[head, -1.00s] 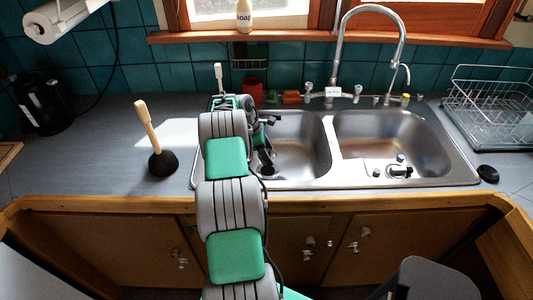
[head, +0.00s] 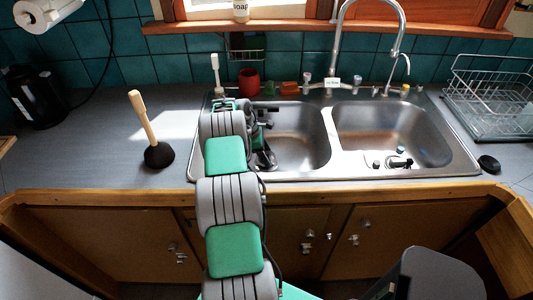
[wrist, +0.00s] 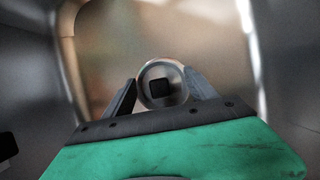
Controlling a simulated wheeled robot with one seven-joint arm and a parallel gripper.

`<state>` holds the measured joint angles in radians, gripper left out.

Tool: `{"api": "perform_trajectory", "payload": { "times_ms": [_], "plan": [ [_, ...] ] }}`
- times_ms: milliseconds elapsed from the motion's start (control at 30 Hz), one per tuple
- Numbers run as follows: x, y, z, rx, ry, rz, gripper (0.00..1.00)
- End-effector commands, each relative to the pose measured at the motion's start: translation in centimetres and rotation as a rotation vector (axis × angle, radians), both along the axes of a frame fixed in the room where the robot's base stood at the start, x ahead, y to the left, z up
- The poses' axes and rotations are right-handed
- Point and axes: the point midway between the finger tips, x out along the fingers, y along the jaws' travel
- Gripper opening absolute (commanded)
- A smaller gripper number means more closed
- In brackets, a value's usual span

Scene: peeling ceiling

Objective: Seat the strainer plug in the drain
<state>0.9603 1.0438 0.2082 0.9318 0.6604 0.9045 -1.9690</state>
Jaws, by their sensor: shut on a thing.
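My gripper (head: 264,160) reaches down into the left part of the left sink basin (head: 305,140), and my arm covers much of it in the head view. In the wrist view my gripper (wrist: 162,90) is shut on a round metal piece with a dark square centre, which looks like the strainer plug (wrist: 148,73). The plug sits between the two dark fingertips. I cannot make out the plug in the head view. I cannot make out the drain in either view; the background in the wrist view is blurred.
The right basin (head: 385,130) is beside it, with small dark fittings (head: 398,162) at its front. The faucet (head: 338,50) stands behind. A plunger (head: 150,130) is on the left counter, a dish rack (head: 490,100) and black disc (head: 489,163) on the right.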

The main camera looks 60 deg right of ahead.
Motion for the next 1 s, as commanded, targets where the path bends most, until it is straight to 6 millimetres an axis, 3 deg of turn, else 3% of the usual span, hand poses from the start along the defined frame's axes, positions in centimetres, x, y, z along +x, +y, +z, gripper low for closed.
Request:
{"api": "perform_trajectory", "payload": {
  "times_ms": [433, 1000],
  "plan": [
    [0.0, 0.0, 0.0, 0.0, 0.0, -0.001, 0.18],
    [0.0, 0.0, -1.4, 0.0, 0.0, 0.0, 0.18]
  ]
}}
